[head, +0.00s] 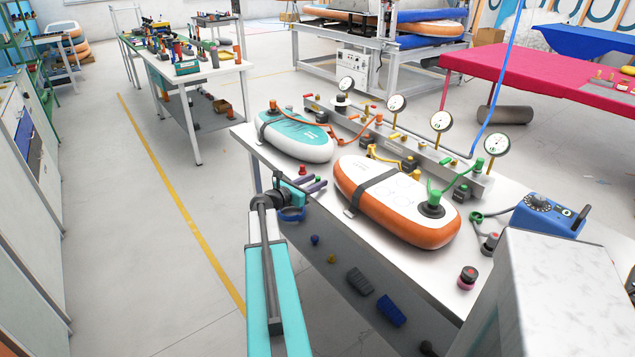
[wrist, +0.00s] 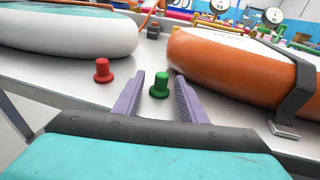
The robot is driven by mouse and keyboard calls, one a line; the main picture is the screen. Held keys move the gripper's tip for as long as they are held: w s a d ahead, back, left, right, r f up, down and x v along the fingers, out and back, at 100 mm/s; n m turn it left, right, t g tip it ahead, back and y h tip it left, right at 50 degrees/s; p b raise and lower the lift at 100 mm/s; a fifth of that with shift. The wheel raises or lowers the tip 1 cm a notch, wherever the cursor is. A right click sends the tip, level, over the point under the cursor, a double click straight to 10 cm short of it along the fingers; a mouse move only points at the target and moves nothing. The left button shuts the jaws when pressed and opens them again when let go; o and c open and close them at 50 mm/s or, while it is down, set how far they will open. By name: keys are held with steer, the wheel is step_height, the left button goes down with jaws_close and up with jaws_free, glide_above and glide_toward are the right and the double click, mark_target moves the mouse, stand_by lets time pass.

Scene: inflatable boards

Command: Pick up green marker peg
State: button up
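The green marker peg (wrist: 159,86) stands upright on the white bench top, between the two purple fingers of my gripper (wrist: 159,80) in the wrist view. Gaps show on both sides of it, so the fingers are open and apart from it. In the head view my gripper (head: 319,185) is low at the bench's near edge, and the green peg (head: 318,179) is a small spot by the fingers. A red peg (wrist: 103,71) stands to the left, outside the left finger; it also shows in the head view (head: 302,170).
A teal and white board (head: 300,140) lies to the left and an orange and white board (head: 400,205) with a dark strap to the right. Several gauges (head: 397,103) stand on a rail behind. A blue pump box (head: 548,215) is at the bench's right.

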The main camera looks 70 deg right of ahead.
steer(key=shift+x, duration=0.95)
jaws_close()
